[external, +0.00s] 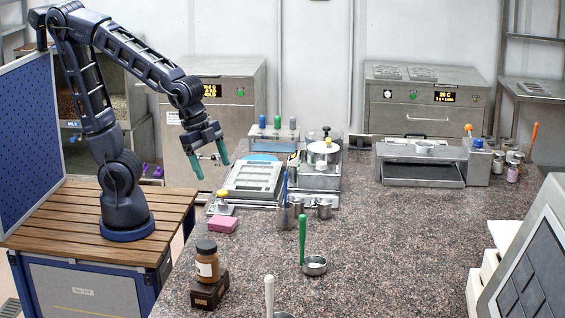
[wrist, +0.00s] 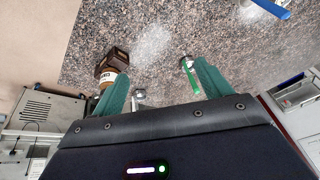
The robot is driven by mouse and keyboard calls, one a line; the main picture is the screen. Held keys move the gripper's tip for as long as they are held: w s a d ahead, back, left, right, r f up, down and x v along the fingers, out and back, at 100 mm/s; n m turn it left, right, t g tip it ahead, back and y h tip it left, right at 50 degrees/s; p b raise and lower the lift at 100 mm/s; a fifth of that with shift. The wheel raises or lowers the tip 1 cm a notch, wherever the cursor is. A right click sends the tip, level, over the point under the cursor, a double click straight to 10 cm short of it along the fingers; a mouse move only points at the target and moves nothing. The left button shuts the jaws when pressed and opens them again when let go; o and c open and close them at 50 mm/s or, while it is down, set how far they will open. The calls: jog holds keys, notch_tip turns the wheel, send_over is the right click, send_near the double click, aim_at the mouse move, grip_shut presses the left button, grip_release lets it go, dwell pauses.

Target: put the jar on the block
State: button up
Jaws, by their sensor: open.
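The jar (external: 207,262) is brown with a dark lid and a pale label. It stands upright on top of the dark brown block (external: 209,290), near the front left of the speckled counter. In the wrist view the jar (wrist: 106,79) and the block (wrist: 116,61) show at the upper left, with the jar partly behind a fingertip. My gripper (external: 209,173) is open and empty, raised above the counter's left edge, well behind and apart from the jar. Its green fingers (wrist: 157,82) have nothing between them that they touch.
A pink block (external: 223,224) lies on the counter behind the jar. A small pan with a green handle (external: 302,240) stands to the right, and metal cups (external: 325,208) stand farther back. A white-handled tool (external: 269,295) is at the front. The counter's middle right is clear.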

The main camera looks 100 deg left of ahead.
jog(key=s+a+r+n, duration=0.2)
jog(key=s+a, duration=0.4)
jog(key=a, duration=0.4)
jog(key=s+a+r+n+y, duration=0.1)
jog(key=s+a+n, duration=0.4)
jog(key=a, duration=0.5)
jog(key=shift+s+r+t, duration=0.4)
jog(key=shift+s+r, duration=0.1)
jog(key=shift+s, duration=0.35)
